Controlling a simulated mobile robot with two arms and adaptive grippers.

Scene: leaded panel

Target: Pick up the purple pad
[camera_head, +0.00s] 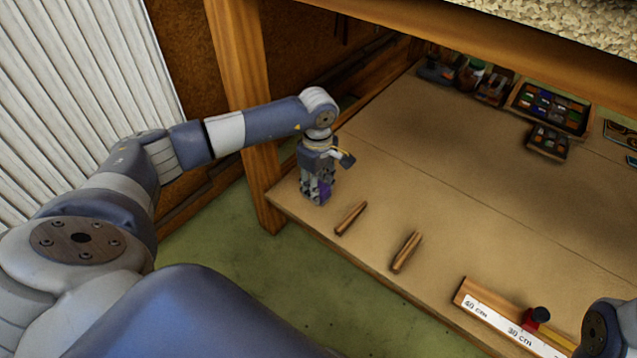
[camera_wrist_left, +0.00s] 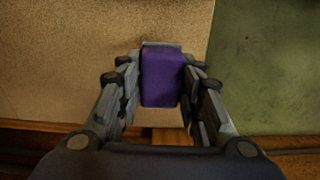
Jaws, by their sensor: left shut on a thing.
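The purple pad (camera_head: 325,188) is a small purple block at the left front corner of the wooden bench, partly hidden by my left gripper in the head view. My left gripper (camera_head: 317,195) points down over that corner and is shut on the pad. In the left wrist view the pad (camera_wrist_left: 163,78) sits between the two fingers of the left gripper (camera_wrist_left: 163,90). Whether the pad touches the bench top is hard to tell. My right gripper does not show; only part of a blue arm link is at the lower right of the head view.
Two wooden sticks (camera_head: 351,218) (camera_head: 406,252) lie near the bench's front edge, right of my left gripper. A ruler strip (camera_head: 505,322) with a red and black piece (camera_head: 535,319) lies farther right. Trays of coloured pieces (camera_head: 548,108) stand at the back. A post (camera_head: 240,110) rises left. The bench middle is clear.

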